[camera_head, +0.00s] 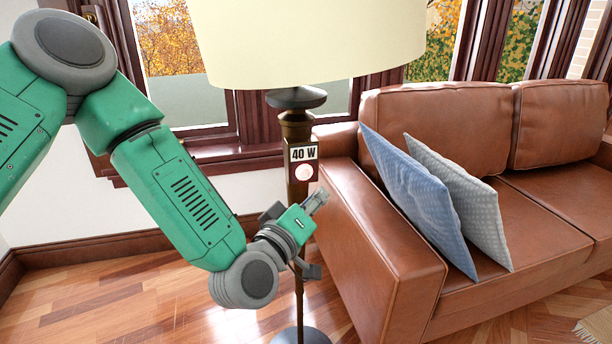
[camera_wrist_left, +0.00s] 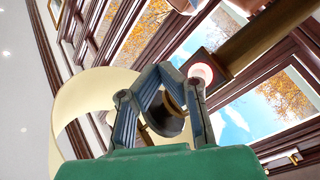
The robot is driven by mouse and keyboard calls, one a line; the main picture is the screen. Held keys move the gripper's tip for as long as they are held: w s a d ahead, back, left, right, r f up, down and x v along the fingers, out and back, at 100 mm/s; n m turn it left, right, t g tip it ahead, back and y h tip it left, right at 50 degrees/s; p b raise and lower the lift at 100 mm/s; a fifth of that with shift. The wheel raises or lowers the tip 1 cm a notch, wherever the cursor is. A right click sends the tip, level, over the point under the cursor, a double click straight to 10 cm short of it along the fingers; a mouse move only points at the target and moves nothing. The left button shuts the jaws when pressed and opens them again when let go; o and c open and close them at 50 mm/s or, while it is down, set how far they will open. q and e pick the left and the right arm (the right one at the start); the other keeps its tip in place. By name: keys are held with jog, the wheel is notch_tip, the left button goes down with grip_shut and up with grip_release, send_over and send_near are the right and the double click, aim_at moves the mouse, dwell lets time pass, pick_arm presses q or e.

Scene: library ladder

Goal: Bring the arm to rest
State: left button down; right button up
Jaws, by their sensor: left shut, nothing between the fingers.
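My left arm reaches in from the left, and my left gripper (camera_head: 318,200) is shut and empty. It is in front of the floor lamp's post (camera_head: 297,135), a little below the lamp's small box with a round pale button (camera_head: 304,173) and a "40 W" label (camera_head: 303,153). In the left wrist view the shut fingers (camera_wrist_left: 163,72) show close, with the round button (camera_wrist_left: 201,72) beyond them to the right. I cannot tell whether the fingers touch the lamp. My right gripper is not in view.
The cream lampshade (camera_head: 310,45) hangs above the gripper, and the lamp base (camera_head: 300,336) stands on the wood floor. A brown leather sofa (camera_head: 385,245) with a blue cushion (camera_head: 415,195) and a grey cushion (camera_head: 465,195) is close on the right. Windows stand behind.

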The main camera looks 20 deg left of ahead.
pick_arm(q)
jog(key=shift+s, duration=0.1)
dwell(0.3)
jog(key=s+a+f+m+g+p, duration=0.1)
jog(key=s+f+m+g, duration=0.2)
jog(key=s+f+g, duration=0.5)
jog(key=s+f+m+g+p, duration=0.15)
jog(key=s+f, duration=0.35)
jog(key=f, duration=0.7)
jog(key=s+a+f+m+g+y, duration=0.1)
jog(key=s+a+f+g, duration=0.1)
jog(key=s+a, duration=0.2)
jog(key=s+a+f+m+g+y+p, duration=0.1)
jog(key=s+a+f+g, duration=0.2)
jog(key=s, duration=0.7)
jog(key=s+a+f+m+g+y+p, duration=0.1)
jog(key=s+a+f+g+y, duration=0.1)
jog(key=s+a, duration=0.3)
jog(key=shift+s+f+g, duration=0.6)
jog(key=shift+s+g, duration=0.05)
jog(key=shift+s, duration=0.3)
